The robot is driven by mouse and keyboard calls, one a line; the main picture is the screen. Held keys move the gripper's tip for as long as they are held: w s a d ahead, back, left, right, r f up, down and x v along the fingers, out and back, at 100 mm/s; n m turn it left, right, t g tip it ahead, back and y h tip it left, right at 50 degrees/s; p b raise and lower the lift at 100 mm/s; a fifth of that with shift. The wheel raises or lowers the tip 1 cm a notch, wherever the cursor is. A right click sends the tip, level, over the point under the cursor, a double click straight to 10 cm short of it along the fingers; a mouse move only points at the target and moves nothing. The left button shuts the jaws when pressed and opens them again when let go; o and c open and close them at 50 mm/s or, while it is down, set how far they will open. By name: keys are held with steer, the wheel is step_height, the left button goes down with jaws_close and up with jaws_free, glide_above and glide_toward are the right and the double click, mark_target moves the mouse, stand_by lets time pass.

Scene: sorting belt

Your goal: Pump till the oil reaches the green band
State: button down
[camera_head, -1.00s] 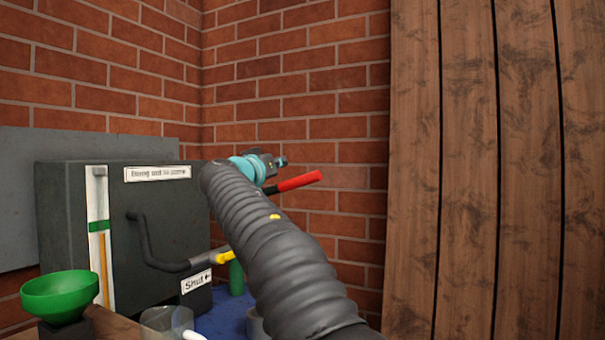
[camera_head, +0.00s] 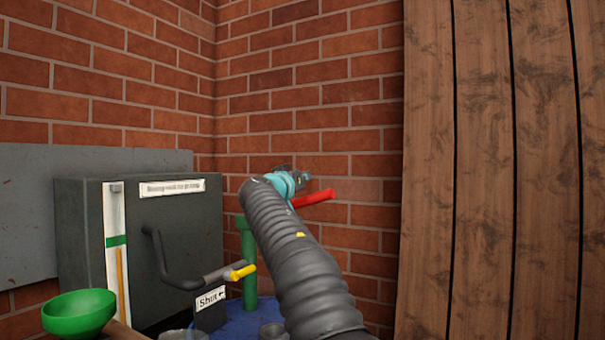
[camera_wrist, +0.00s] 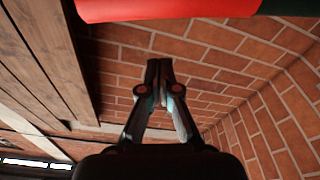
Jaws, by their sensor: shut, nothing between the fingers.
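The oil gauge (camera_head: 113,210) is a white strip on the dark tank (camera_head: 90,250) at left. Its green band (camera_head: 116,240) crosses it, and the amber oil column (camera_head: 120,285) rises to about the band's lower edge. The red pump handle (camera_head: 313,198) sticks out to the right, its inner end hidden behind my arm. A green post (camera_head: 249,265) stands below it. My gripper (camera_head: 303,178) is just above the handle in the head view. In the wrist view my gripper (camera_wrist: 159,65) is shut and empty, with the red handle (camera_wrist: 165,8) across the top, apart from the fingers.
A black pipe has a yellow-tipped valve lever (camera_head: 240,272) above a "Shut" label (camera_head: 210,299). A green funnel (camera_head: 78,312) stands at front left. Brick wall and wooden boards (camera_head: 500,170) close off the back and right.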

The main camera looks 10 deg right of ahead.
steer(key=shift+p+x, duration=0.5)
steer(key=shift+x, duration=0.55)
steer(key=shift+s+f+b, duration=0.2)
steer(key=shift+f+b, duration=0.2)
steer(key=shift+f, duration=0.05)
steer(key=shift+s+d+f+b, duration=0.1)
steer(key=shift+s+f+b, duration=0.2)
steer(key=shift+f, duration=0.4)
steer(key=shift+s+d+f+b, duration=0.1)
steer(key=shift+s+f+b, duration=0.2)
steer(key=shift+f, duration=0.45)
